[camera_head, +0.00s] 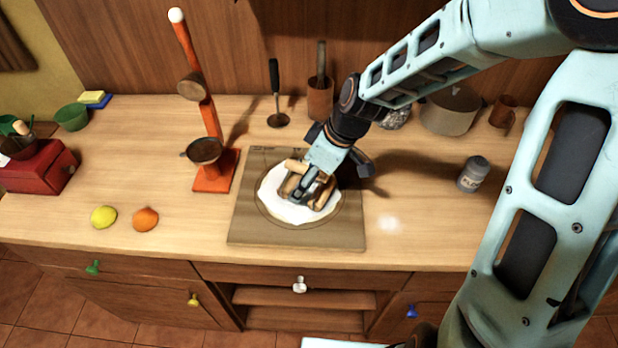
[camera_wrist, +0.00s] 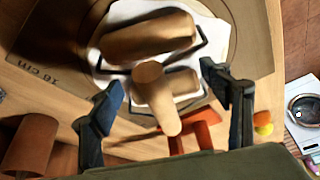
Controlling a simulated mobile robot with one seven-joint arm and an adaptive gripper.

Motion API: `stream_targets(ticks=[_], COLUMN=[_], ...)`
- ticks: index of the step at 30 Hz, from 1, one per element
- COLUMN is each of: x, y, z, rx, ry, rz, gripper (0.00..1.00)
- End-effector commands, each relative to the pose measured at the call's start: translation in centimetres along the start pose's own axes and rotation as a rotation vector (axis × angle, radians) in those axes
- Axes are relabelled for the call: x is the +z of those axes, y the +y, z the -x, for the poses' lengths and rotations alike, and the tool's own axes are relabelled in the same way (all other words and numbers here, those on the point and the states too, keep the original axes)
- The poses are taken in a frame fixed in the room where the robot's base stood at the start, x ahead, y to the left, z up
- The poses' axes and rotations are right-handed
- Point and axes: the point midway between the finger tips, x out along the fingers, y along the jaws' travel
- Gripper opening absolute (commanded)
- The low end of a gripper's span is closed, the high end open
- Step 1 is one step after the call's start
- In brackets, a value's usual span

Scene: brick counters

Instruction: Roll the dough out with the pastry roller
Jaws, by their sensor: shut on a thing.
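The dough (camera_head: 275,207) is a flat, white, roughly round sheet on a square wooden board (camera_head: 300,240) marked with a circle. It reaches close to the circle in the head view. The pastry roller (camera_head: 293,184) has two wooden cylinders in a dark wire frame and a thick wooden handle. It sits over the dough, seemingly touching it. My gripper (camera_head: 305,186) points down and is shut on the roller's handle. In the wrist view the roller (camera_wrist: 148,38) lies over the white dough (camera_wrist: 122,11), handle between the fingers. The roller and gripper hide part of the dough.
A flour jar (camera_head: 473,174) stands right of the board, near a white powder patch (camera_head: 389,223). An orange stand (camera_head: 213,170), a lemon (camera_head: 103,217) and an orange (camera_head: 145,219) are to the left. A ladle (camera_head: 276,95) and wooden cup (camera_head: 320,98) are behind.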

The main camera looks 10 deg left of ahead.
Motion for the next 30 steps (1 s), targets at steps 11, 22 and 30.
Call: stream_targets(ticks=[11, 22, 30], x=[-1.8, -4.3, -4.3], y=[-0.1, -0.2, -0.2], z=[-0.9, -2.0, -2.0], rx=[-0.004, -0.005, -0.005], ry=[-0.003, -0.003, -0.004], rz=[0.0, 0.002, -0.001], gripper=[0.42, 0.42, 0.42])
